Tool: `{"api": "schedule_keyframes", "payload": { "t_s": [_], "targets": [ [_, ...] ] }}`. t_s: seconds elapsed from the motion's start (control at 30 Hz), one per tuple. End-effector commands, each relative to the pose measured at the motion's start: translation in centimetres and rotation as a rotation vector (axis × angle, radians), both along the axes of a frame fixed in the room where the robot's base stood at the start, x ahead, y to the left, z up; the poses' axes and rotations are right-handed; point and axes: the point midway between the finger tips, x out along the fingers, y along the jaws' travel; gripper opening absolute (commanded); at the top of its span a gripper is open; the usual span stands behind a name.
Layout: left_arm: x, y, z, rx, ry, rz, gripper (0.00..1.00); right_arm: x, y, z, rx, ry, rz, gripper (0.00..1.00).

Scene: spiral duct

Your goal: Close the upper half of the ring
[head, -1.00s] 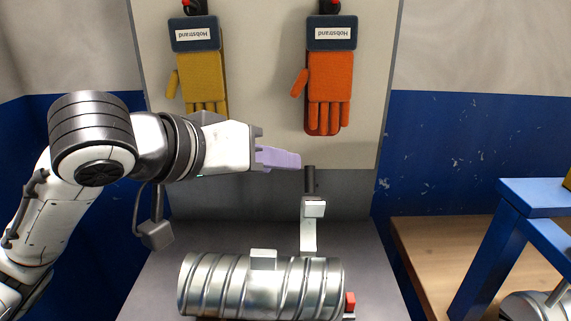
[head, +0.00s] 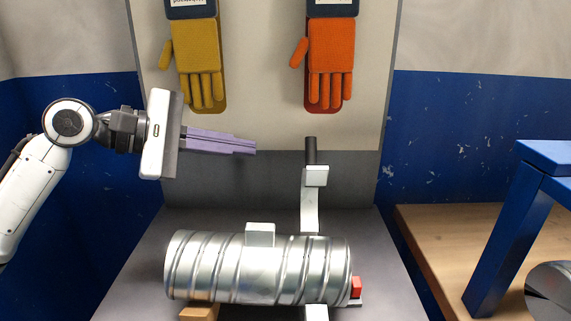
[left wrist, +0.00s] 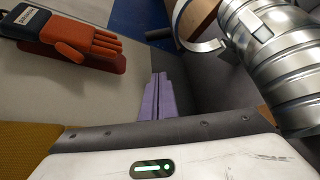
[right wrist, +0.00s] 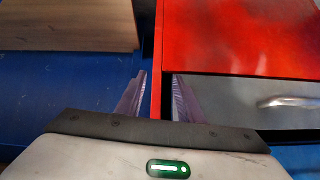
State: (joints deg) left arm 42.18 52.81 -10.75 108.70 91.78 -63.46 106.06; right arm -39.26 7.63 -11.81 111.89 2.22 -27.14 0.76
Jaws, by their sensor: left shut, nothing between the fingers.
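The upper half of the ring (head: 310,210) is a pale metal band standing up open behind the duct, with a dark handle (head: 310,150) on top. In the left wrist view, the curved upper half (left wrist: 202,48) also shows beside the duct. The ribbed silver duct (head: 225,268) lies across the grey bench; part of the ring's lower half (head: 315,313) shows below it. My left gripper (head: 254,147) is shut and empty, left of the handle and apart from it. My right gripper (right wrist: 158,85) is open and empty, seen only in the right wrist view, away from the ring.
A yellow glove (head: 198,60) and an orange glove (head: 332,70) hang on the back panel. A red block (head: 356,287) sits at the duct's right end. A blue frame (head: 515,220) stands on the wooden surface at right. A red cabinet (right wrist: 240,35) is near my right gripper.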

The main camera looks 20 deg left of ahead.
Motion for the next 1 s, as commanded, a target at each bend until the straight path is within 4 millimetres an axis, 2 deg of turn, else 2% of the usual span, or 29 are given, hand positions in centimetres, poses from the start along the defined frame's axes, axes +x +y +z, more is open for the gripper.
{"api": "schedule_keyframes", "payload": {
  "t_s": [0.17, 0.6, 0.8, 1.0],
  "targets": [
    [1.0, -0.9, -0.2, -0.038, 0.020, 0.006, 0.00, 0.0, 0.2, 0.2, 0.003, 0.001, 0.001, 0.34],
    [6.3, -7.4, -2.7, -0.030, 0.016, 0.004, 0.00, 0.1, -0.4, 0.8, 0.000, -0.005, -0.010, 0.34],
    [4.1, -8.2, -1.0, -0.027, 0.015, 0.006, 0.00, 0.0, -0.6, 1.0, -0.001, -0.003, -0.014, 0.34],
    [3.5, -8.6, -0.5, -0.028, 0.016, 0.007, 0.00, -0.1, -0.6, 0.8, -0.002, 0.001, -0.014, 0.34]
  ]
}}
